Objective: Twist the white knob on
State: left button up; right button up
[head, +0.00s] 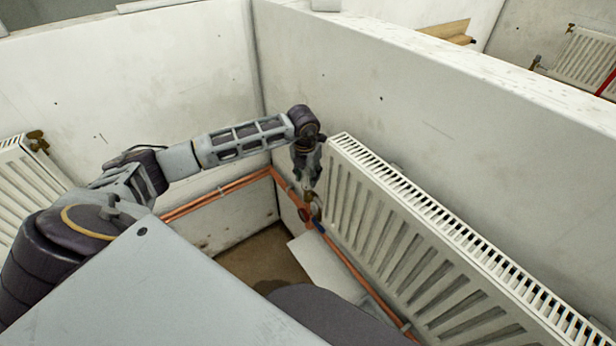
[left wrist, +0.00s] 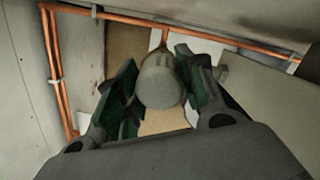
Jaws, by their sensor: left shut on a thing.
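The white knob (left wrist: 159,82) shows in the left wrist view as a pale rounded cap at the end of a copper pipe stub. My left gripper (left wrist: 158,92) has its green-padded fingers on both sides of the knob and is shut on it. The knob is hidden there behind the fingers. My right gripper is in neither view.
Copper pipes (head: 215,197) run low along the left wall and under the radiator. White partition walls (head: 440,140) close in the corner behind. Another radiator (head: 22,185) with a brass valve (head: 38,142) is at the far left. A white board (head: 322,265) lies below the valve.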

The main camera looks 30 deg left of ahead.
pick_arm(q)
jog(key=shift+s+a+f+m+b, duration=0.15)
jog(key=shift+f+m+b, duration=0.2)
jog(key=shift+m, duration=0.55)
jog(key=o, duration=1.1)
jog(key=shift+w, duration=0.3)
jog(key=shift+o, duration=0.2)
jog(key=shift+r, duration=0.15)
jog(key=shift+o, duration=1.1)
jog(key=shift+s, duration=0.1)
jog(key=o, duration=0.6)
